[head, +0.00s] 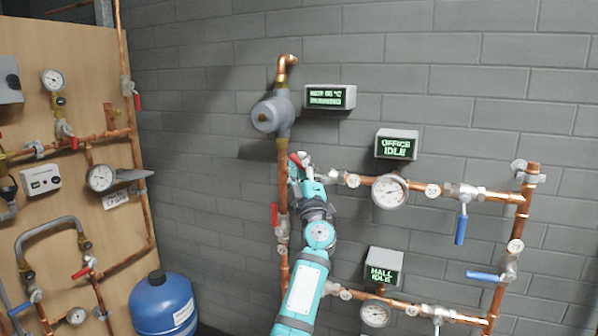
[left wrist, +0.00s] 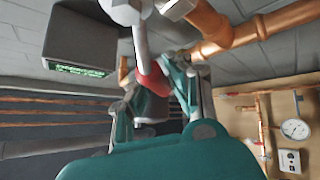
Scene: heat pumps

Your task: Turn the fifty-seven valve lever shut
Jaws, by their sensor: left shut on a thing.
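My left gripper (head: 302,170) is at the upper junction of the vertical copper pipe, shut on a red-handled valve lever (head: 296,158). In the left wrist view, the red grip (left wrist: 152,82) sits between the teal fingers (left wrist: 150,98), its grey shank running up to the valve body (left wrist: 128,10). The fingers hide part of the lever and valve. Round number tags, such as one right of the gripper (head: 352,181), are too small to read, so I cannot confirm which valve is fifty-seven. My right gripper is not in view.
Another red lever (head: 274,216) hangs close left of my arm. Blue levers (head: 461,225) (head: 484,276) are on the right pipes. A gauge (head: 390,191), the office display (head: 396,144) and a grey pump (head: 274,114) are nearby. A blue tank (head: 163,305) stands lower left.

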